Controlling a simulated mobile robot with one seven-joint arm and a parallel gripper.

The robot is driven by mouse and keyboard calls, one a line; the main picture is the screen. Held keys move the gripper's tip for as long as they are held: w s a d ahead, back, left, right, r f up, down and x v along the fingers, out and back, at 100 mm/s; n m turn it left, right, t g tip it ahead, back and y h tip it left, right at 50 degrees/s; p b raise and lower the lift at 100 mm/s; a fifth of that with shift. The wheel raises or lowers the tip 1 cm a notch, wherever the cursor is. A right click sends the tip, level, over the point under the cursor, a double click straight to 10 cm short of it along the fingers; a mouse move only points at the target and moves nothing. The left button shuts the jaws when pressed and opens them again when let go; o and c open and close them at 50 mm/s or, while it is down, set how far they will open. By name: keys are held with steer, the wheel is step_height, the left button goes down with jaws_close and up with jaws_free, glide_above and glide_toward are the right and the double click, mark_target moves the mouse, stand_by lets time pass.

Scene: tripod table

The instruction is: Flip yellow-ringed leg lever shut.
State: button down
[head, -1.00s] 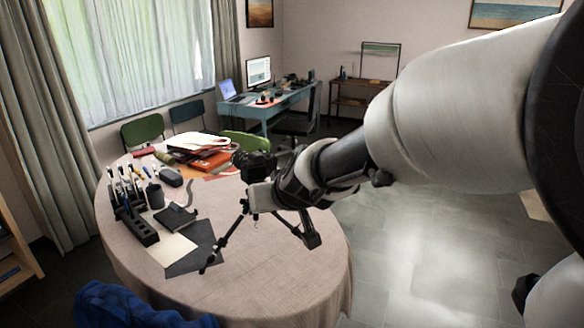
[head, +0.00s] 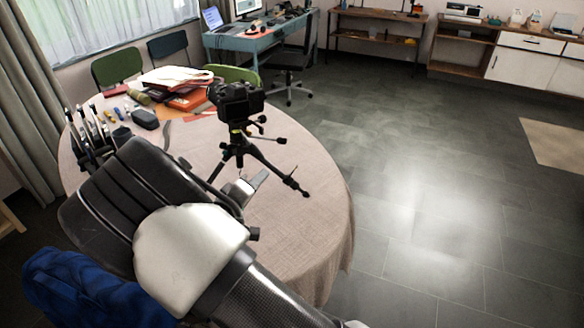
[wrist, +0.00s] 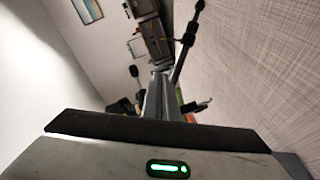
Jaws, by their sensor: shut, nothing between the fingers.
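A black camera (head: 236,98) stands on a black tripod (head: 238,150) on the round table. One leg (head: 280,172) reaches right toward the table's edge, another reaches front left and is partly hidden by my arm. A small yellowish mark shows high on the tripod; I cannot tell whether it is the yellow ring, and no lever's position can be made out. My gripper (head: 260,179) is shut and empty, low over the table in front of the tripod. In the wrist view my gripper's fingers (wrist: 160,92) point toward a dark tripod leg (wrist: 186,48) with a clamp on it.
The round table (head: 310,230) has bare cloth to the right and front. Pens in a holder (head: 92,140), a dark case (head: 145,119) and piled folders (head: 180,90) lie at left and back. A blue chair (head: 85,290) stands at front left.

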mark_target(293, 172)
stand_by(0.3)
steer(key=w+d+f+b, duration=0.2)
steer(key=w+d+f, duration=0.1)
steer(key=w+d, duration=0.3)
steer(key=x, duration=0.2)
steer(key=shift+w+f, duration=0.2)
steer(key=shift+w, duration=0.15)
